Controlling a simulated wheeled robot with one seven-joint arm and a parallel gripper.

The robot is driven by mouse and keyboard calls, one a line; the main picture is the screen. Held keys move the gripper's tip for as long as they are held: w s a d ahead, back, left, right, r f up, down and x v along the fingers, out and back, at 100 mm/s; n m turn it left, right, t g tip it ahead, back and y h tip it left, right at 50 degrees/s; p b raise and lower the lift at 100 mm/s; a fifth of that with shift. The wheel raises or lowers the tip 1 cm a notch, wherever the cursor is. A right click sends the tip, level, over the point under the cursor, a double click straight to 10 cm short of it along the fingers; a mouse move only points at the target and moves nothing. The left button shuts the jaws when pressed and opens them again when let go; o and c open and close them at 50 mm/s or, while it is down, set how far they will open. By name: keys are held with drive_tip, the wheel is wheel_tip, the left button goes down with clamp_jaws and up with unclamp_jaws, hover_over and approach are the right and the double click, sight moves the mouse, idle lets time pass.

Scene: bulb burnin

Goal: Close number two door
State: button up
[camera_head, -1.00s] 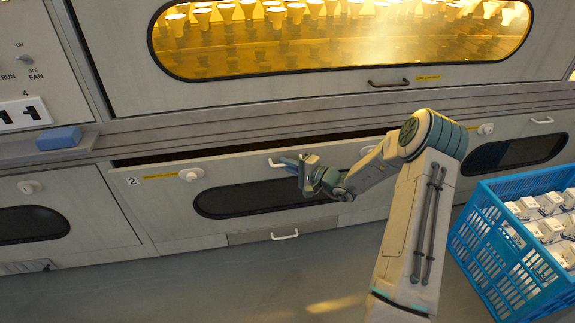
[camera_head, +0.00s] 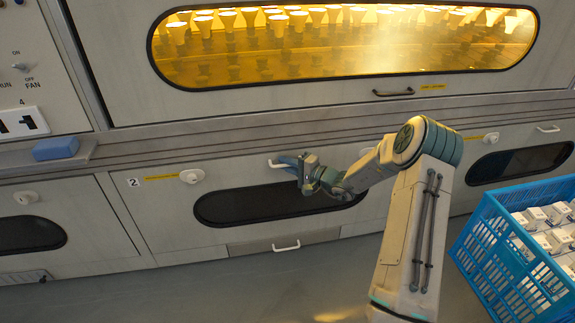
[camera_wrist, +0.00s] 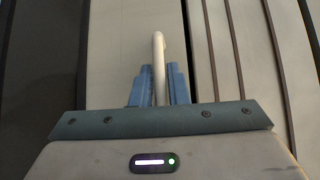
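The number two door (camera_head: 158,215) is the pale panel with a "2" label (camera_head: 133,182), a yellow strip, a round white knob (camera_head: 192,176) and a dark oval window. Its top edge sits flush under the metal ledge, with no dark gap showing. My gripper (camera_head: 290,162) is at the white bar handle (camera_head: 273,164) near the top of this door. In the wrist view the handle (camera_wrist: 158,50) stands between the two blue fingers of my gripper (camera_wrist: 159,88), which look closed around it. Finger contact is partly hidden behind the gripper body.
A blue crate (camera_head: 490,258) of white boxes stands on the floor at the right. A blue block (camera_head: 55,148) lies on the ledge at left. Above is a lit yellow window (camera_head: 340,65) with rows of bulbs. Floor (camera_head: 230,295) in front of the door is clear.

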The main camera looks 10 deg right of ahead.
drive_tip(key=f+p+v, duration=0.1)
drive_tip(key=p+v, duration=0.2)
drive_tip(key=v, duration=1)
drive_tip(key=shift+s+d+r, duration=0.25)
drive_tip(key=shift+d+r, duration=0.05)
drive_tip(key=shift+r, duration=0.25)
drive_tip(key=s+a+r+n+g+h+p, duration=0.1)
drive_tip(key=s+a+r+n+g+p, duration=0.1)
drive_tip(key=s+a+r+g+p, duration=0.45)
drive_tip(key=s+a+r+n+g+h+p, duration=0.1)
drive_tip(key=s+a+r+n+p, duration=0.25)
drive_tip(key=r, duration=0.65)
drive_tip(key=s+a+r+n+g+h+p, duration=0.1)
drive_tip(key=s+a+r+n+g+p, duration=0.1)
drive_tip(key=s+a+r+g+p, duration=0.45)
drive_tip(key=s+d+r+t+h+p, duration=0.1)
drive_tip(key=s+d+r+h+p, duration=0.1)
drive_tip(key=r, duration=0.6)
drive_tip(key=s+d+r+n+t+h+p, duration=0.1)
drive_tip(key=s+d+r+t+h+p, duration=0.1)
drive_tip(key=s+r+h+p, duration=0.2)
drive_tip(key=s+d+r+n+t+h+p, duration=0.1)
drive_tip(key=s+d+r+h+p, duration=0.1)
drive_tip(key=s+r+p, duration=0.5)
wheel_tip(320, 180, up, 5)
drive_tip(key=shift+s+d+f+t+h+p, duration=0.1)
drive_tip(key=shift+s+d+t+h+p, duration=0.25)
drive_tip(key=shift+h, duration=0.25)
